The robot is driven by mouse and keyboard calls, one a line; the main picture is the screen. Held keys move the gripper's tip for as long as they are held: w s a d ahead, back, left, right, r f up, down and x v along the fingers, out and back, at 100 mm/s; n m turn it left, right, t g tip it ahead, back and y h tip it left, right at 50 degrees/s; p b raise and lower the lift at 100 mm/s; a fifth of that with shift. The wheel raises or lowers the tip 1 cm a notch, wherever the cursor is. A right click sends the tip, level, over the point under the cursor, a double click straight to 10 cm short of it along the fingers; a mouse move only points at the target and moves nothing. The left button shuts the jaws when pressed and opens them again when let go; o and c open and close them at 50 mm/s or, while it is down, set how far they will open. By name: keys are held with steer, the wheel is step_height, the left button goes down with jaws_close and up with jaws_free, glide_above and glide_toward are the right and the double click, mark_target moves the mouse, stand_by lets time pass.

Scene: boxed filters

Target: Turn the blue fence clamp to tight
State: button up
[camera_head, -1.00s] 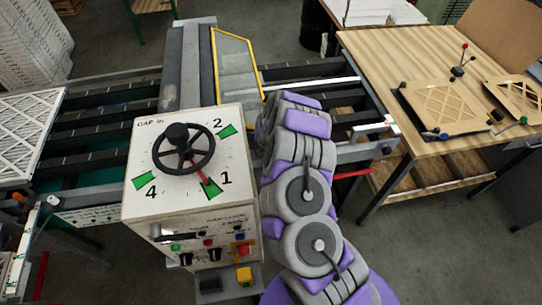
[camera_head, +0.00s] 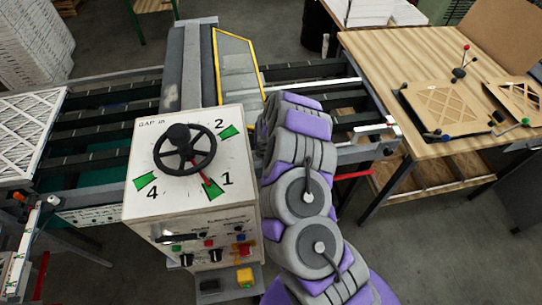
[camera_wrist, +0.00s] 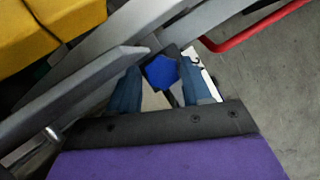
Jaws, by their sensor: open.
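The blue fence clamp shows as a dark blue knob (camera_wrist: 161,73) with a faceted outline in the wrist view. My gripper (camera_wrist: 160,82) is open, with one blue-grey finger to the left of the knob and the other to the right. The knob appears between the fingers; I cannot tell whether either finger touches it. A dark stem shows just below the knob. In the head view my grey and purple arm reaches over the conveyor and hides the clamp and my gripper.
The control box (camera_head: 190,222) with a black handwheel (camera_head: 184,150) stands left of my arm. A red bar (camera_wrist: 262,25) passes near the gripper. Grey metal rails (camera_wrist: 80,85) and a yellow part (camera_wrist: 50,30) crowd its left. A wooden table (camera_head: 400,60) stands at right.

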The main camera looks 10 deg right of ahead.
steer(key=shift+r, duration=0.15)
steer(key=b+v, duration=0.1)
steer(key=v, duration=0.6)
steer(key=shift+o, duration=0.4)
steer(key=shift+w, duration=0.1)
